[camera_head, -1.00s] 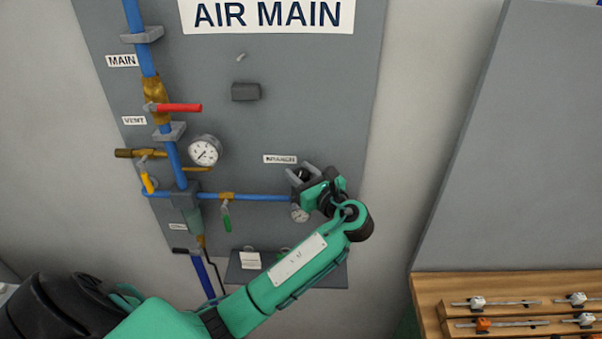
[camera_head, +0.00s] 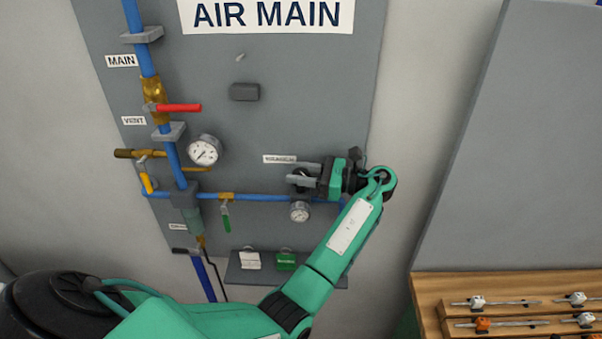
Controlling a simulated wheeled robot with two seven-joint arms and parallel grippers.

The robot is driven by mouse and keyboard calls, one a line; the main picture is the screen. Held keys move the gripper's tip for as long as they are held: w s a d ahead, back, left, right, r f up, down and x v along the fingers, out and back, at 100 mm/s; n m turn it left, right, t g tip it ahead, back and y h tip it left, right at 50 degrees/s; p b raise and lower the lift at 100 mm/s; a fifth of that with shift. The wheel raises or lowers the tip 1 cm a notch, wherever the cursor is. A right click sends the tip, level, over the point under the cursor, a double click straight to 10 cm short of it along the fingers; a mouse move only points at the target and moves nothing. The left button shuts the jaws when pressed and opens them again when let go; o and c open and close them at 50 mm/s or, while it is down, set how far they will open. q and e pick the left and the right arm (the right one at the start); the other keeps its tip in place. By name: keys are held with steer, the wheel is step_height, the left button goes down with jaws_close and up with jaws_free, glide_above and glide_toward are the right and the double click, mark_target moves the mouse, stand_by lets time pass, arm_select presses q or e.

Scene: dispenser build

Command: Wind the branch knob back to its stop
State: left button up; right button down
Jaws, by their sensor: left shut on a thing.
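The branch knob (camera_head: 301,180) is a dark knob on the regulator at the right end of the blue branch pipe (camera_head: 262,198), under the branch label (camera_head: 280,159). My left gripper (camera_head: 302,175) reaches it from the right, its two grey fingers lying level, one above and one below the knob. The fingers are shut on the knob and hide part of it. A small round branch gauge (camera_head: 300,211) hangs just below; its needle is too small to read. My right gripper is not in view.
The board also carries a red-handled main valve (camera_head: 178,107), a larger gauge (camera_head: 205,150), a vent valve with a yellow handle (camera_head: 147,183) and a green-handled valve (camera_head: 226,217). A small shelf (camera_head: 322,277) is below. A wooden rack (camera_head: 430,290) stands at lower right.

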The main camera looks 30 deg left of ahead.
arm_select(q)
steer(key=shift+g, duration=0.3)
steer(key=o, duration=0.7)
steer(key=shift+w+d+f, duration=0.1)
steer(key=shift+d, duration=0.1)
steer(key=b+v, duration=0.4)
steer(key=v, duration=0.3)
